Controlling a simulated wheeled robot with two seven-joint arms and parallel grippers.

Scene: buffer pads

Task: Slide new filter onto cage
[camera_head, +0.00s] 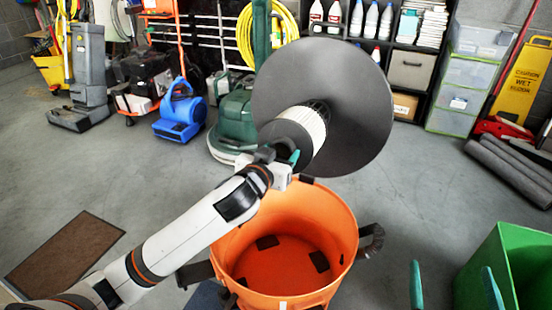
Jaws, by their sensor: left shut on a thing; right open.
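A white ribbed cylinder with a dark end band, which looks like the filter (313,122), lies tilted against the face of a large dark grey disc (335,85). Its far end meets the disc's middle; the cage itself is hidden or cannot be told apart from it. My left gripper (290,157) is shut on the filter's near, dark-banded end; its fingertips are partly hidden. My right gripper (454,287) shows only as two teal fingers at the bottom right, spread wide and empty, well away from the filter.
An open orange drum (343,215) stands below the disc, with a dark hose fitting on its right. A green bin (490,262) stands at the bottom right. A brown mat (65,252) lies at left. Cleaning machines and shelves line the back; grey floor is clear between.

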